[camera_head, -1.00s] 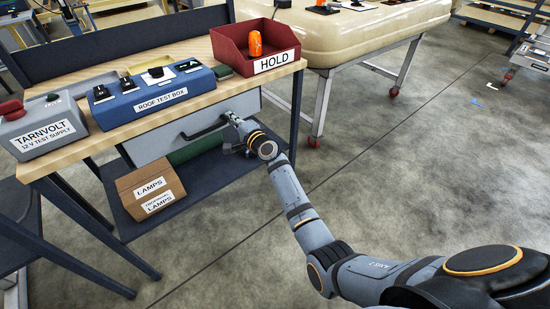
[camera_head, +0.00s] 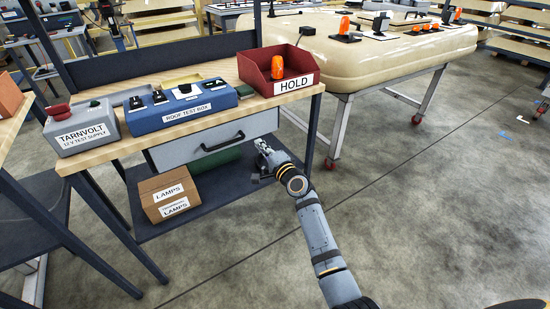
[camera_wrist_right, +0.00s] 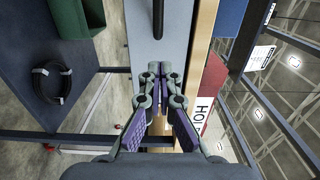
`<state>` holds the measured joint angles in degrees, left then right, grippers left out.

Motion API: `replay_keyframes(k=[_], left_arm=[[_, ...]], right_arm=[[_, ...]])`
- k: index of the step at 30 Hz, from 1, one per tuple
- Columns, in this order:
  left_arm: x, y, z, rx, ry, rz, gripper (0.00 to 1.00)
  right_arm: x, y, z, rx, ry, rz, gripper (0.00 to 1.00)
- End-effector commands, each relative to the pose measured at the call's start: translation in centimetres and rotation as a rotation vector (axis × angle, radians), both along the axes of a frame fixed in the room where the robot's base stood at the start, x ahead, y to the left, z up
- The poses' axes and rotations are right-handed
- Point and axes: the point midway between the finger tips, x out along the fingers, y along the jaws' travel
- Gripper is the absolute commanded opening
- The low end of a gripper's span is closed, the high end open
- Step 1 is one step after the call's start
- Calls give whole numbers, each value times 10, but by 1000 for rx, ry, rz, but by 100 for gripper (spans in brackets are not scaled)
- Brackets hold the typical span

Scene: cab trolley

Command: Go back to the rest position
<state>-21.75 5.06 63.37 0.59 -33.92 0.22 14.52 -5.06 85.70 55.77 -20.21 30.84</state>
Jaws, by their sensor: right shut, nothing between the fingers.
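My right gripper (camera_head: 265,150) is in front of the right end of the grey drawer (camera_head: 205,145) under the bench, to the right of the drawer's dark handle (camera_head: 223,142). In the right wrist view the gripper (camera_wrist_right: 152,75) has its fingertips together with nothing between them, and the handle (camera_wrist_right: 158,15) shows beyond, apart from the fingers. The drawer looks closed or nearly so. My left gripper does not show in the head view.
The bench (camera_head: 120,148) holds a grey test supply (camera_head: 80,128), a blue roof test box (camera_head: 185,108) and a red HOLD bin (camera_head: 285,70) with an orange lamp. A carton (camera_head: 165,195) stands on the lower shelf. Open floor (camera_head: 430,200) lies to the right.

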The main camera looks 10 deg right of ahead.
Motion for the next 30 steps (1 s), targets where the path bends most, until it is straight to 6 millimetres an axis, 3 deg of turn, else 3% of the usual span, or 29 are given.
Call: replay_keyframes(k=[3, 9, 19, 21, 23, 25, 30], left_arm=[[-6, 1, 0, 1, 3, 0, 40], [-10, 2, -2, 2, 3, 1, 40], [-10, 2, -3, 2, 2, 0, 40], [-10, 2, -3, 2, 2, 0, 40], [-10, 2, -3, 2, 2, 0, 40], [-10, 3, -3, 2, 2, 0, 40], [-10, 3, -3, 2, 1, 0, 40]], right_arm=[[-24, -8, -1, -2, 3, -1, 0], [-50, -16, -2, -1, 3, 0, 0], [-55, -17, -2, -1, 3, 1, 0], [-56, -18, -10, -17, 14, 1, 0], [-59, -19, -30, -61, 44, 2, 0], [-68, -22, -71, -155, 105, 6, 0], [-120, -38, -210, -491, 316, 71, 0]])
